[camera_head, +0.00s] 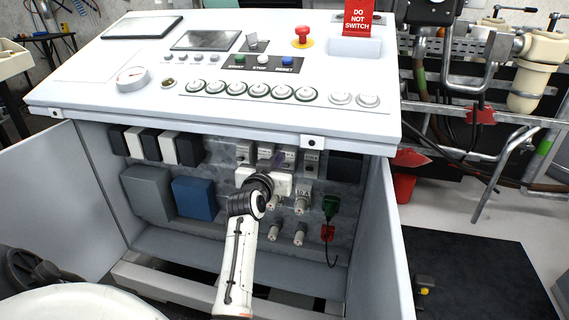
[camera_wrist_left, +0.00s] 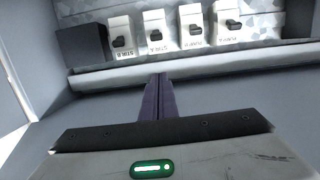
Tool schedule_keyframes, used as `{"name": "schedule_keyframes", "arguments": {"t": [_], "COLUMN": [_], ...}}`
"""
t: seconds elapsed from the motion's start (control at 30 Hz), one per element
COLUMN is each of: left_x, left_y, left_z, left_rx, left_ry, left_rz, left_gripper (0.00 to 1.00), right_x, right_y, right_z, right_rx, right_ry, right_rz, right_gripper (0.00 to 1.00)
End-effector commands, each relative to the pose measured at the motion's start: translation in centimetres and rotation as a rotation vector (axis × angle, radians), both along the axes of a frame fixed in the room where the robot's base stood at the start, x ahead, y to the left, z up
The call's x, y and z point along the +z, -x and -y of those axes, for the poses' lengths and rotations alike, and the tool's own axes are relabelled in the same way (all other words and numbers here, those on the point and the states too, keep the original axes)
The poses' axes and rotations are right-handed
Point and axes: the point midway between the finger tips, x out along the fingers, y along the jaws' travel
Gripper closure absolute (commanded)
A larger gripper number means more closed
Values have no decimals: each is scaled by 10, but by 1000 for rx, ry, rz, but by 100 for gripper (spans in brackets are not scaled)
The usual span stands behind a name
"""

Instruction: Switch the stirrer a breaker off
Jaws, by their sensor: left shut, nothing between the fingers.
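The stirrer A breaker (camera_wrist_left: 155,35) is a small pale block with a black switch. In the left wrist view it sits second from the left in a row, beside the stirrer B breaker (camera_wrist_left: 121,42). Its small label is hard to read, and I cannot tell whether its switch is on or off. My left gripper (camera_wrist_left: 157,78) has dark purple fingers, shut together and empty. Their tips point toward the stirrer A breaker and appear apart from it, below it in that view. In the head view my left gripper (camera_head: 279,157) is inside the cabinet, partly covering the breaker row. My right gripper is not in view.
Two pump breakers (camera_wrist_left: 210,28) continue the row. A pale ledge (camera_wrist_left: 200,65) runs along the breakers. The sloping console (camera_head: 110,80) overhangs the cabinet.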

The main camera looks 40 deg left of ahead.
Motion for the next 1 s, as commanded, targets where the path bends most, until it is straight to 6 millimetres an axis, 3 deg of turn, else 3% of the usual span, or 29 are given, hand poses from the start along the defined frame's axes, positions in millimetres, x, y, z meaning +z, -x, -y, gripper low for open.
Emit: {"name": "schedule_keyframes", "arguments": {"t": [0.43, 0.5, 0.63, 1.0], "left_x": [-13, -29, -41, -48], "left_y": [-74, -65, -58, -54], "left_z": [-41, -36, -32, -30], "left_rx": [0, 0, 0, 0], "left_ry": [1, 3, 1, 0], "left_rz": [2, -4, -3, 0], "left_gripper": [100, 100, 100, 100], "right_x": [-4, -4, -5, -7], "right_y": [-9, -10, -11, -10], "right_z": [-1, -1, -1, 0], "right_rx": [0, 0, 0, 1], "right_ry": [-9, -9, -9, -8], "right_rz": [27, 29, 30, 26], "right_gripper": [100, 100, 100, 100]}}
